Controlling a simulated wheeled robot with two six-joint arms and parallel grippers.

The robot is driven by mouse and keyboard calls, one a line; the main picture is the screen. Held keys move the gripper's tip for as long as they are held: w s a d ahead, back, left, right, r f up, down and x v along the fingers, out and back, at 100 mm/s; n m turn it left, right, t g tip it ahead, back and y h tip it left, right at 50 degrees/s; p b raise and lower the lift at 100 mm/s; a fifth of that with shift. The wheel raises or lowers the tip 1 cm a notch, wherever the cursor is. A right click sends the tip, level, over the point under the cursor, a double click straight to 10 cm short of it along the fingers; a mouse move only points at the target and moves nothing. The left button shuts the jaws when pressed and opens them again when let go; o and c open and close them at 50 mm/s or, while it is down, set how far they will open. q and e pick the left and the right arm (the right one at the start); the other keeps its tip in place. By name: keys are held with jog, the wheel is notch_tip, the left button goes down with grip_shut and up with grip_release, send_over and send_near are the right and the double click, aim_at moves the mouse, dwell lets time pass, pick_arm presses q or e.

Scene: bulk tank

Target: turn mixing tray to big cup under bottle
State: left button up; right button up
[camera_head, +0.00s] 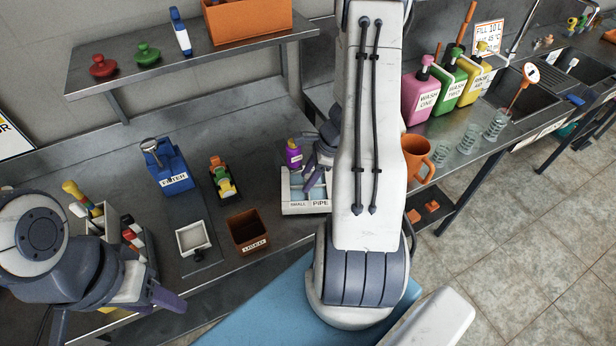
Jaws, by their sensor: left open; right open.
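A white tray (306,208) with light-blue hollows stands on the steel bench near the middle. Its front labels read "SMALL" and what looks like "PIPE". I take it for the mixing tray; no big cup can be made out in it. My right arm hides the tray's right surroundings. My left gripper (115,312) is open and empty at the lower left.
A blue box (172,180), a green and yellow item (222,178), a brown box (248,232) and a small white tray (193,238) stand left. A caddy (120,235) is beside my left arm. An orange jug (416,160) and pink container (420,95) stand right.

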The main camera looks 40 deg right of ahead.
grip_shut()
dwell(1.4)
